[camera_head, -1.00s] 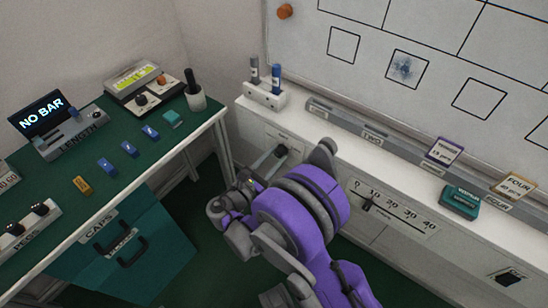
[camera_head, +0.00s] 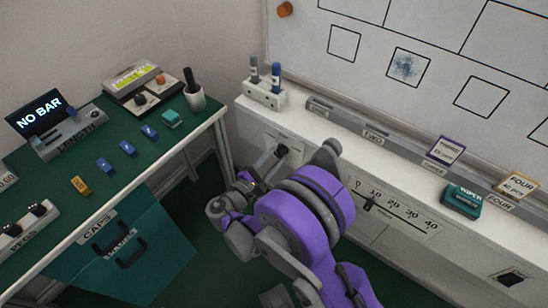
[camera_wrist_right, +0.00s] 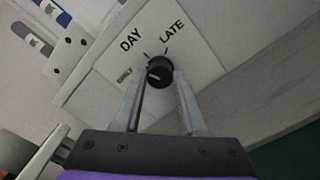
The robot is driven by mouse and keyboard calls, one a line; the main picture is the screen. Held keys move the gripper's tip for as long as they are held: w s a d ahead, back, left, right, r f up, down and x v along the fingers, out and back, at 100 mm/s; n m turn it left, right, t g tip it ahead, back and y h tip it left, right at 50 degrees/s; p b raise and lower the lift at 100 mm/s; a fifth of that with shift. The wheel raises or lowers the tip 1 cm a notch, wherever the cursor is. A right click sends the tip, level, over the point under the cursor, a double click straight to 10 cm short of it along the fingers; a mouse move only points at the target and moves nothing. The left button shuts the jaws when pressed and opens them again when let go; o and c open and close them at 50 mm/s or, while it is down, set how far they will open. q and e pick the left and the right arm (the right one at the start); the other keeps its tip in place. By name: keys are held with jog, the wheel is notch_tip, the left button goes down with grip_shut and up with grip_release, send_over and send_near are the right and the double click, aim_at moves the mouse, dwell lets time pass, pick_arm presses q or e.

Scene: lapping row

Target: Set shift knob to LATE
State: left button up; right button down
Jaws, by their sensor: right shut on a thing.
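The shift knob (camera_wrist_right: 160,71) is a small round black knob on a pale plate, seen in the right wrist view. The word DAY (camera_wrist_right: 131,40) is printed at its upper left and LATE (camera_wrist_right: 172,32) at its upper right, each with a short tick. A pale mark shows on the knob's face; I cannot tell which word it is set to. My right gripper (camera_wrist_right: 160,82) is shut on the knob, one finger on each side. In the head view the right gripper (camera_head: 274,154) reaches the front of the white cabinet, and the knob (camera_head: 282,150) is partly hidden. My left gripper is out of view.
The white cabinet ledge (camera_head: 330,122) holds a marker block (camera_head: 264,94) above the knob and a teal box (camera_head: 461,201) farther right. A slider scale (camera_head: 393,207) is on the cabinet front. A green desk (camera_head: 120,175) with instruments stands left.

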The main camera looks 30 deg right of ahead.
jog(key=m, duration=0.4)
jog(key=shift+m, duration=0.3)
jog(key=m, duration=0.3)
jog(key=shift+m, duration=0.4)
jog(key=m, duration=0.4)
jog(key=shift+f, duration=0.1)
jog(key=shift+m, duration=2.1)
jog(key=shift+c, duration=2.3)
grip_release()
jog(key=shift+a, duration=0.15)
